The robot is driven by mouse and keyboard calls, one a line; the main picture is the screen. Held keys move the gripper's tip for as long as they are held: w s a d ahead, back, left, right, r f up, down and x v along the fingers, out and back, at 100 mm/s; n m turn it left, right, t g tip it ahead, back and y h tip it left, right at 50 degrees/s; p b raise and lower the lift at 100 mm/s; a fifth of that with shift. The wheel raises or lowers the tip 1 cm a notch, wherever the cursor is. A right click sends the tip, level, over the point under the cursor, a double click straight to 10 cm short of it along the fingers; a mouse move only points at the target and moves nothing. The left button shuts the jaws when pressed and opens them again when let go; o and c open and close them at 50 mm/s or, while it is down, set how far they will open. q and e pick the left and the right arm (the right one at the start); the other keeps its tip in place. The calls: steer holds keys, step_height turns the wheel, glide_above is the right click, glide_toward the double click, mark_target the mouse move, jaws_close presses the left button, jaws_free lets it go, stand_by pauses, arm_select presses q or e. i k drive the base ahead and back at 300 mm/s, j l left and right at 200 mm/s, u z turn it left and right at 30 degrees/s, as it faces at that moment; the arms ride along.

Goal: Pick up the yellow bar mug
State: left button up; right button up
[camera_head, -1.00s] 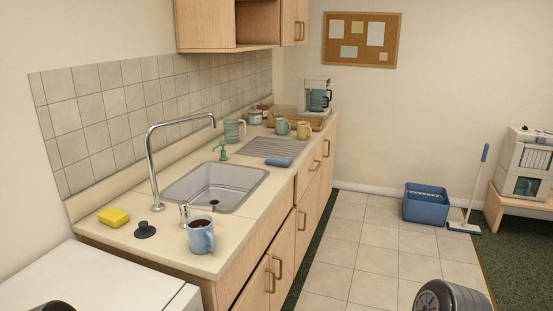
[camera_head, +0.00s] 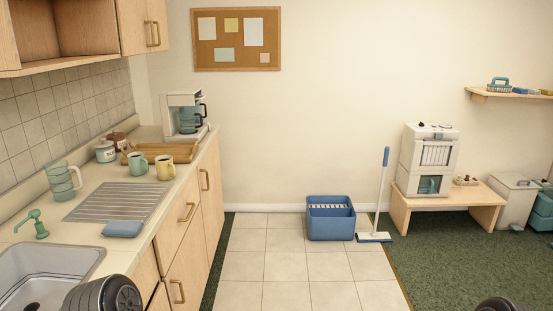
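The yellow mug (camera_head: 165,167) stands upright on the counter near its right edge, just right of a green mug (camera_head: 138,164). A wooden tray (camera_head: 170,151) lies right behind both mugs. A dark rounded part of my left arm (camera_head: 103,295) shows at the bottom left over the sink's edge. A small dark part of my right arm (camera_head: 498,304) shows at the bottom right. No fingertips of either gripper are in view, and nothing of mine is near the mug.
A coffee maker (camera_head: 184,114), jars (camera_head: 105,151), a clear green-tinted pitcher (camera_head: 62,180), a blue sponge or cloth (camera_head: 123,229) and a soap pump (camera_head: 32,224) stand on the counter. A blue bucket (camera_head: 331,219) and a mop (camera_head: 379,209) occupy the far floor. The tiled floor in front is clear.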

mark_target(165, 168)
steer(key=i+l+u, duration=0.1)
steer(key=i+u, duration=0.2)
steer(key=i, duration=0.25)
steer(key=i+l+u, duration=0.3)
steer(key=i, duration=0.25)
steer(key=i+l+u, duration=0.3)
steer(key=i, duration=0.25)
steer(key=i+l+u, duration=0.7)
steer(key=l+u, duration=0.2)
steer(key=i+l+u, duration=0.3)
steer(key=l+u, duration=0.3)
steer(key=l, duration=0.1)
